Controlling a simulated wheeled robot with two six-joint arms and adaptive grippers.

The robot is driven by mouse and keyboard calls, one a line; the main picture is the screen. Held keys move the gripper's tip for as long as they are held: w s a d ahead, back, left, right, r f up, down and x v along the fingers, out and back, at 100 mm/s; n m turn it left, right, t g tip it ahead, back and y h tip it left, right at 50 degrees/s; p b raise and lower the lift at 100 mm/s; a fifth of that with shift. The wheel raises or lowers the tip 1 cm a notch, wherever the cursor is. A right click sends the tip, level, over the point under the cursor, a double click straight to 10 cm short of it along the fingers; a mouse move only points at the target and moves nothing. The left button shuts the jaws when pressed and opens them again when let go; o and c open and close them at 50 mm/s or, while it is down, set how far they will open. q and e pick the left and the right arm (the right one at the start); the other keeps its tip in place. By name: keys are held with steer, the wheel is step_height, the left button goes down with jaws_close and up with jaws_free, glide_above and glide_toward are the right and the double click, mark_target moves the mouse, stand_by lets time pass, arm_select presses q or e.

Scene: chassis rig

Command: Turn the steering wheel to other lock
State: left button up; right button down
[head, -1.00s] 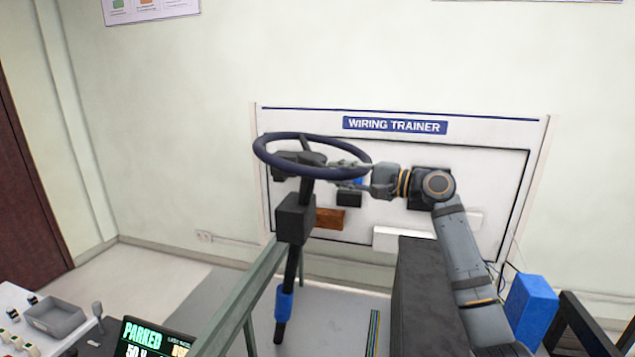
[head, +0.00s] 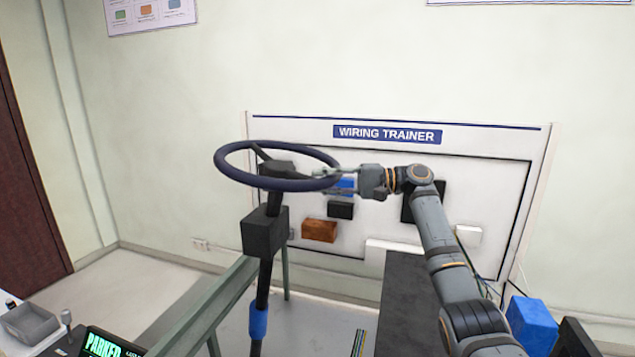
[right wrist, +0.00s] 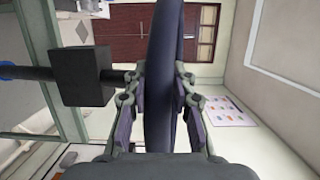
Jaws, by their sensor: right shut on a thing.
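The dark blue steering wheel (head: 232,175) sits on a black column with a dark box (head: 264,232) below its hub, left of centre in the head view. My right gripper (head: 328,181) is at the right side of the rim, its arm coming in from the lower right. In the right wrist view the rim (right wrist: 163,75) runs between the two fingers of my right gripper (right wrist: 162,104), which are shut on it. The wheel's hub is partly hidden by the rim in the head view. My left gripper is not in view.
The wiring trainer board (head: 340,262) stands behind the wheel against the wall. A green-grey frame rail (head: 205,310) runs below the column. A dark block (head: 405,300) and a blue box (head: 532,324) are at lower right. A parked display (head: 103,345) shows at lower left.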

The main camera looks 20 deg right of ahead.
steer(key=c, duration=1.6)
jaws_free()
steer(key=o, duration=0.5)
steer(key=shift+d, duration=0.3)
steer(key=shift+a, duration=0.1)
steer(key=v, duration=1.2)
steer(key=shift+w, duration=0.1)
